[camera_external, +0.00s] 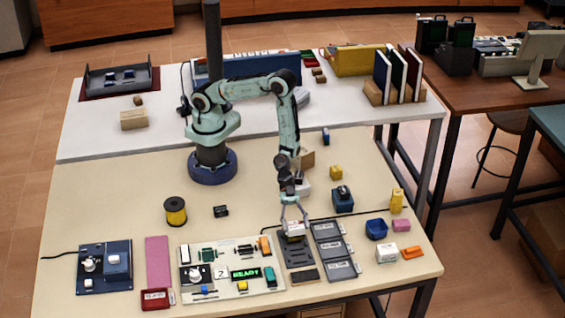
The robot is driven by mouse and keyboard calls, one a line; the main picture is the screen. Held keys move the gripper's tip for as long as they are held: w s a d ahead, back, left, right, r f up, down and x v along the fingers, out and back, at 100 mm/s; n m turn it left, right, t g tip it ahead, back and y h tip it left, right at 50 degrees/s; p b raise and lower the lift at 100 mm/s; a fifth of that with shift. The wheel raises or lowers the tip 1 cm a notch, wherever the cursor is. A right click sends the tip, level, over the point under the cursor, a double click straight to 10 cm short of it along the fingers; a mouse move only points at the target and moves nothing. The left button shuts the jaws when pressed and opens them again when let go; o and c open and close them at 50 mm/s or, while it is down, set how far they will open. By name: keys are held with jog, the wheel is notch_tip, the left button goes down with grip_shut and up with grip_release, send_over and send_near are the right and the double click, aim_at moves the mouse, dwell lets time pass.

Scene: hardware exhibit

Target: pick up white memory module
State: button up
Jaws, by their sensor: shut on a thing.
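My gripper (294,216) points down over the front part of the cream table. It is shut on a small white block (296,229), which looks like the white memory module. The block is between the fingertips, at the far end of a dark grey tray or slot (298,251). I cannot tell whether the block touches the tray or is held just above it. The fingers hide part of its top.
To the right is a grey three-part holder (335,249). To the left is a white board (230,273) with several small parts and a green display. A blue bin (376,229) and a white cube (387,253) stand farther right. Bare table lies left of my base.

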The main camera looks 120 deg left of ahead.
notch_tip(320, 180, up, 6)
jog(key=shift+r, duration=0.2)
